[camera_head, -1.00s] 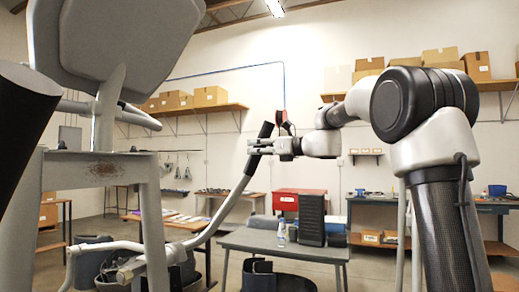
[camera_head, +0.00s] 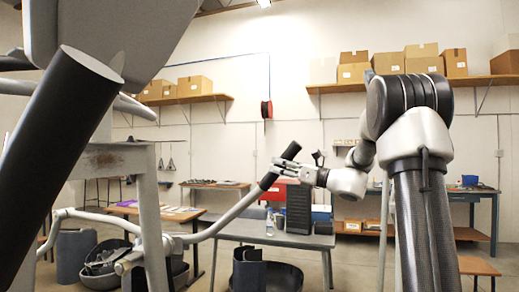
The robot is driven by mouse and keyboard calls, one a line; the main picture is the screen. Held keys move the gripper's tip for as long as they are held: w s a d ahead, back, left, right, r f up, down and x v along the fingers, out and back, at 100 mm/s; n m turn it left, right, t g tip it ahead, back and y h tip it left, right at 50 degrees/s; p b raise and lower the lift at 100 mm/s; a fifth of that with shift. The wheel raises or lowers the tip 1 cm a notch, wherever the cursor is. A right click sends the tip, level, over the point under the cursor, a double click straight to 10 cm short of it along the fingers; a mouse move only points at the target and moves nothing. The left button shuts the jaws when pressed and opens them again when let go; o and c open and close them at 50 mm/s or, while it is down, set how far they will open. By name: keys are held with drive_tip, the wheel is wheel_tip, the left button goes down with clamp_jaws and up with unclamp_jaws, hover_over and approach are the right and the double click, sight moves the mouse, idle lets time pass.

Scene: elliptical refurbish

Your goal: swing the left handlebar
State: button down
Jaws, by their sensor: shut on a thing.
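The left handlebar (camera_head: 225,216) is a grey bent tube that rises to the right from a pivot near the elliptical's base. It ends in a black grip (camera_head: 268,181). My gripper (camera_head: 281,170) is shut on the black grip, near the picture's middle, with the grip's top end sticking out above the fingers. The elliptical's grey frame (camera_head: 150,215) stands at the left. A thick black tube end (camera_head: 60,140) of the machine fills the near left and hides part of the frame.
A grey table (camera_head: 255,234) with a black upright box (camera_head: 298,207) and a bottle (camera_head: 270,222) stands behind the handlebar. A dark round tub (camera_head: 285,277) lies below it. Shelves with cardboard boxes (camera_head: 196,86) line the back wall. A workbench (camera_head: 470,192) stands at the right.

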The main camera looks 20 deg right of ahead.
drive_tip(key=s+d+f+t, duration=0.1)
drive_tip(key=s+d+f, duration=0.1)
drive_tip(key=f, duration=0.5)
drive_tip(key=shift+s+d+f+m+y, duration=0.3)
drive_tip(key=shift+d+f+y, duration=0.1)
drive_tip(key=shift+d, duration=0.3)
drive_tip(key=shift+r, duration=0.1)
drive_tip(key=c, duration=1)
unclamp_jaws()
drive_tip(key=shift+c, duration=0.2)
drive_tip(key=shift+r, duration=0.1)
drive_tip(key=shift+d, duration=0.1)
drive_tip(key=v, duration=1.2)
drive_tip(key=shift+f, duration=0.25)
